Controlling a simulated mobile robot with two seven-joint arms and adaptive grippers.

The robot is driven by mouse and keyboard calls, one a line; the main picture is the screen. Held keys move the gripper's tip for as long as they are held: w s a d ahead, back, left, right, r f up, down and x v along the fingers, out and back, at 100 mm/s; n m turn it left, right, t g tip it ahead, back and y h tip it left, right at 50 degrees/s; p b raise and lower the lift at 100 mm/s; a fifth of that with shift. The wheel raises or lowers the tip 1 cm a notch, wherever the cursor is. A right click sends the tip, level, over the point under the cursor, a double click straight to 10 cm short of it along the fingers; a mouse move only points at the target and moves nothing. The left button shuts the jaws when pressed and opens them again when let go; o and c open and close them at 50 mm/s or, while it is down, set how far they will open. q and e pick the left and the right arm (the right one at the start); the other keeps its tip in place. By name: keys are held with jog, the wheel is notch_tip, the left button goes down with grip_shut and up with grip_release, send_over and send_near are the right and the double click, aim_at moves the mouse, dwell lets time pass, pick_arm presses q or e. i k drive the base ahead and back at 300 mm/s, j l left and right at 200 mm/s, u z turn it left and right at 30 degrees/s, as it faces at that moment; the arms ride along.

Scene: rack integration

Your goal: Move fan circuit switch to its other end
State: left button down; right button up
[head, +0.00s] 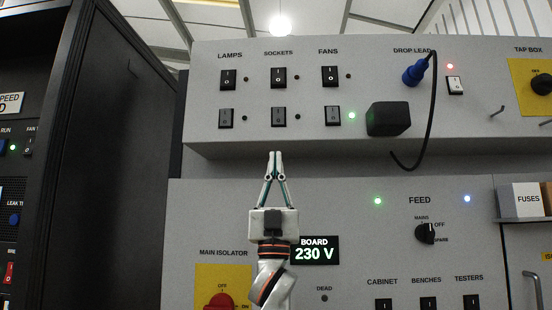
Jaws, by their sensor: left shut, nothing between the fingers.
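The grey wall panel has a column marked FANS with an upper black rocker switch (330,76) and a lower grey-faced rocker switch (332,115). A dark lamp (348,76) is beside the upper one and a lit green lamp (352,115) beside the lower one. Which end of each rocker is pressed is too small to tell. My left gripper (274,154) points up, shut and empty, below and left of the FANS column. It appears apart from the switches. My right gripper is out of view.
LAMPS switches (228,80) and SOCKETS switches (278,77) stand left of FANS. A black box (388,118) and a hanging lead with a blue plug (412,74) are to the right. A black cabinet (120,150) stands at left. A red main isolator knob (219,301) is below.

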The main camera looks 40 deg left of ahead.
aim_at(332, 113)
jog(key=k, duration=1)
